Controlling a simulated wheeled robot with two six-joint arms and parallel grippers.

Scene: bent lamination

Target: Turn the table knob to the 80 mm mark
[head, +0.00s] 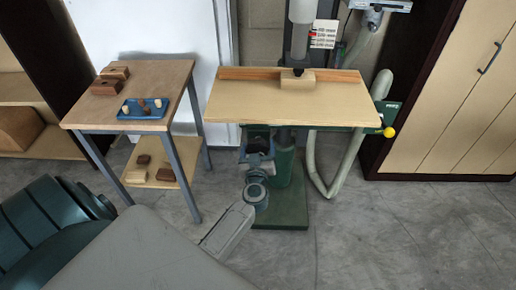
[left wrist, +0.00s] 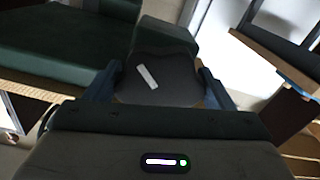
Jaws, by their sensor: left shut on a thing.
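The table knob (left wrist: 168,93) is dark and rounded, with a white pointer bar slanting across its face. In the left wrist view it sits between the two blue fingers of my left gripper (left wrist: 158,76), which is shut on it. In the head view my left gripper (head: 257,152) reaches under the front edge of the machine's wooden table (head: 290,104), and the knob there is largely hidden by it. No scale or 80 mm mark is readable around the knob. My right gripper is not in view.
The green machine base (head: 285,210) stands below the table. A yellow ball (head: 389,132) sticks out at the table's right. A wooden block (head: 297,80) sits against the fence. A side table (head: 150,75) holding a blue tray (head: 128,113) stands left. The floor at right is clear.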

